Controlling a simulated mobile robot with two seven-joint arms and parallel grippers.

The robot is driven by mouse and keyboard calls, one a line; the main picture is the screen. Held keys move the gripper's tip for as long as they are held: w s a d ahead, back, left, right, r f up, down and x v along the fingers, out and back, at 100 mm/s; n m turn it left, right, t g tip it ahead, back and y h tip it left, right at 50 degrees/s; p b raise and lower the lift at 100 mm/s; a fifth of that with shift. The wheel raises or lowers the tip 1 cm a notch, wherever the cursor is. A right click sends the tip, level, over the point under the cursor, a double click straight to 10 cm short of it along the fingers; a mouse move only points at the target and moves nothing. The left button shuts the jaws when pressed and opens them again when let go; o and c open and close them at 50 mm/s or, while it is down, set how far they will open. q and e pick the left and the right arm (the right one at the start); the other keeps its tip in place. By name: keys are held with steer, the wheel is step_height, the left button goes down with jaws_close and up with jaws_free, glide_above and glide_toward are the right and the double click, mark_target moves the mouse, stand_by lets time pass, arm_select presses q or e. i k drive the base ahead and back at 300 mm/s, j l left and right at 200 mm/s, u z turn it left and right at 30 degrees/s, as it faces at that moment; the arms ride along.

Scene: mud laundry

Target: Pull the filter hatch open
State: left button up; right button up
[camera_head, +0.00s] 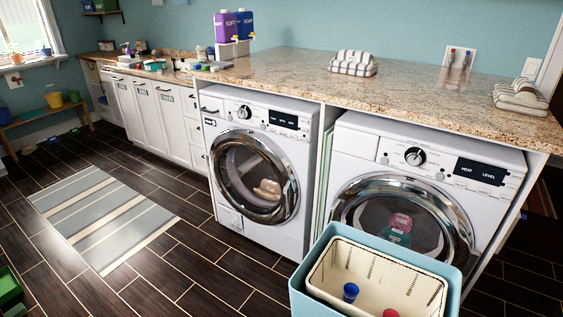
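A small square panel (229,217), which looks like the filter hatch, sits at the lower left front of the left white washer (252,232), near the floor. It looks closed and flush with the front. The washer's round chrome-rimmed door (256,176) is shut, with something pale behind the glass. Neither of my grippers is in view. The lower front of the right machine (468,181) is hidden behind a blue bin.
The blue bin (298,281) with a cream liner stands in the right foreground, holding blue and red items. A striped rug (105,216) lies on the dark floor at left. Floor before the washer is clear. A granite counter (420,92) runs above both machines.

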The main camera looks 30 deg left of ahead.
mark_target(230, 216)
steer(key=u, duration=1.4)
steer(key=i+j+u, duration=0.35)
steer(key=i, duration=0.6)
steer(key=i+u, duration=0.35)
steer(key=i, duration=0.6)
steer(key=i+j+z, duration=0.2)
steer(key=i, duration=0.45)
steer(key=i+z, duration=0.2)
steer(key=i, duration=0.45)
steer(key=i+j+z, duration=0.15)
steer(key=i+z, duration=0.15)
steer(key=z, duration=0.2)
steer(key=i+j+z, duration=0.25)
steer(key=z, duration=0.25)
steer(key=i+j+z, duration=0.25)
steer(key=j+z, duration=0.2)
steer(key=i+j+z, duration=0.15)
steer(key=j+z, duration=0.2)
steer(key=z, duration=0.15)
